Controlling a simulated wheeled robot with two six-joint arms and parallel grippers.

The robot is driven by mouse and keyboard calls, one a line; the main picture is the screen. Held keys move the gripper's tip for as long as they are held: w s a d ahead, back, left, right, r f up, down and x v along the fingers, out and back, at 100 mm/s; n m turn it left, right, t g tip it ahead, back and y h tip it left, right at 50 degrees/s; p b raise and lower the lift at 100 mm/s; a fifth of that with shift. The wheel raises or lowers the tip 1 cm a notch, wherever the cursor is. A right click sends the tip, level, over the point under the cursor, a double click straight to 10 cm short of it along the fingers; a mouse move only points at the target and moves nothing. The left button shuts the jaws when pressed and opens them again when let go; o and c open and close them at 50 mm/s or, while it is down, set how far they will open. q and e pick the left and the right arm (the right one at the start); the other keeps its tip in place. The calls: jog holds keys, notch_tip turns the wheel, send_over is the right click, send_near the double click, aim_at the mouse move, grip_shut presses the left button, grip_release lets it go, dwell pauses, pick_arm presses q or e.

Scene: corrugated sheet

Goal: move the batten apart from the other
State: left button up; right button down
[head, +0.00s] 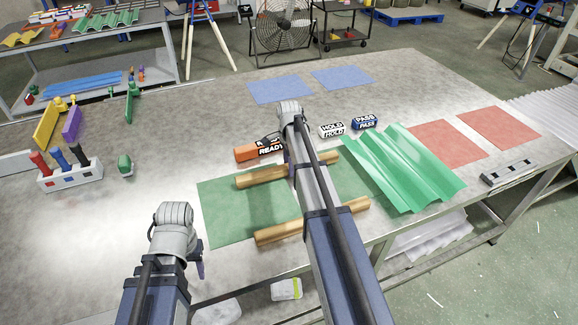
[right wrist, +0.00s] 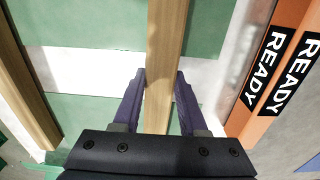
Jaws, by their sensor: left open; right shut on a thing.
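Two wooden battens lie roughly parallel across two green mats (head: 222,210). The far batten (head: 258,178) is near the orange READY block (head: 245,154); the near batten (head: 280,234) is closer to the table's front edge. My right gripper (head: 290,168) is shut on the far batten, which passes between its fingers (right wrist: 160,100) in the right wrist view. The near batten also shows at the left of that view (right wrist: 22,75), apart from the gripper. My right arm hides the middle of both battens in the head view. My left gripper (head: 201,268) is open and empty, left of the battens.
A green corrugated sheet (head: 405,165) lies close to the battens' right ends. HOLD (head: 332,130) and PASS (head: 364,122) blocks stand behind. Red mats (head: 445,143) lie right, blue mats (head: 280,88) at the back. A rack of coloured tools (head: 70,176) stands left. The table's left middle is mostly clear.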

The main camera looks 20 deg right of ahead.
dwell(0.4)
jog(key=shift+c, duration=1.8)
grip_release()
pick_arm(q)
jog(key=shift+r, duration=0.1)
pick_arm(e)
notch_tip(320, 180, up, 8)
jog(key=p, duration=0.8)
pick_arm(q)
notch_tip(320, 180, up, 8)
jog(key=shift+f, duration=0.2)
pick_arm(e)
jog(key=shift+f, duration=0.15)
